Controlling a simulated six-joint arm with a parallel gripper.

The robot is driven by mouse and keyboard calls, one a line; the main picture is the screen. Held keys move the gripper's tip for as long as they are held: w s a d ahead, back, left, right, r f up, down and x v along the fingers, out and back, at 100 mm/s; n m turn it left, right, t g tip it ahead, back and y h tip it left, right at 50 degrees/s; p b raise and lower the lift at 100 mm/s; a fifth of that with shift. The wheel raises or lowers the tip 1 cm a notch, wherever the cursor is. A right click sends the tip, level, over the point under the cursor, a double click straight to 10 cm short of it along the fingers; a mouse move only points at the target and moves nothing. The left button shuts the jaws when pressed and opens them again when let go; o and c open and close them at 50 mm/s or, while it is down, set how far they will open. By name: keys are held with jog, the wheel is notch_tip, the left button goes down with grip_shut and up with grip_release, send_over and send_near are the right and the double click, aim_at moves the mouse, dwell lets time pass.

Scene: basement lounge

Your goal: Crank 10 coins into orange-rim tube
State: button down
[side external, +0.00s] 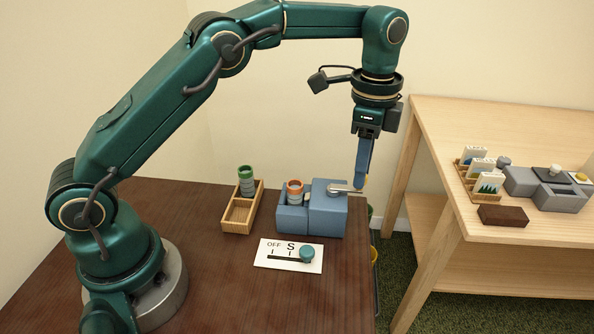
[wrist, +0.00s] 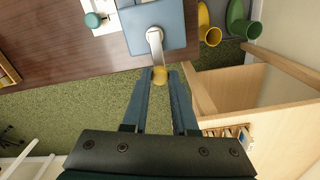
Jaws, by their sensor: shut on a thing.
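A blue-grey coin machine (side external: 328,214) stands near the right edge of the dark table. Its metal crank arm (side external: 343,189) lies on top and points right; it also shows in the wrist view (wrist: 155,42). My gripper (side external: 363,187) points down at the crank's outer end. In the wrist view its fingertips are shut on the yellowish crank knob (wrist: 160,76). The orange-rim tube (side external: 295,187) stands upright in the machine's left part. Its contents and any coins cannot be made out.
A wooden rack (side external: 240,222) with a green-rim tube (side external: 246,176) stands left of the machine. A white switch panel (side external: 270,262) with a teal knob (side external: 307,253) lies in front. Yellow (wrist: 209,26) and green (wrist: 242,22) curved pieces sit beyond the table edge. A light wooden table is at right.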

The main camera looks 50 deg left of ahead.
jog(key=a+n, duration=0.1)
jog(key=n, duration=0.4)
jog(key=a+n, duration=0.2)
jog(key=n, duration=0.2)
jog(key=a+n, duration=0.2)
jog(key=n, duration=0.3)
jog(key=shift+w+r+n, duration=0.1)
jog(key=shift+w+n, duration=0.2)
jog(key=shift+w, duration=0.1)
jog(key=shift+s+a+n, duration=0.2)
jog(key=shift+a+n, duration=0.1)
jog(key=shift+n, duration=0.6)
jog(key=shift+s+a+n, duration=0.15)
jog(key=shift+a+n, duration=0.1)
jog(key=shift+n, duration=0.65)
jog(key=c, duration=0.7)
grip_release()
jog(key=shift+r, duration=2.5)
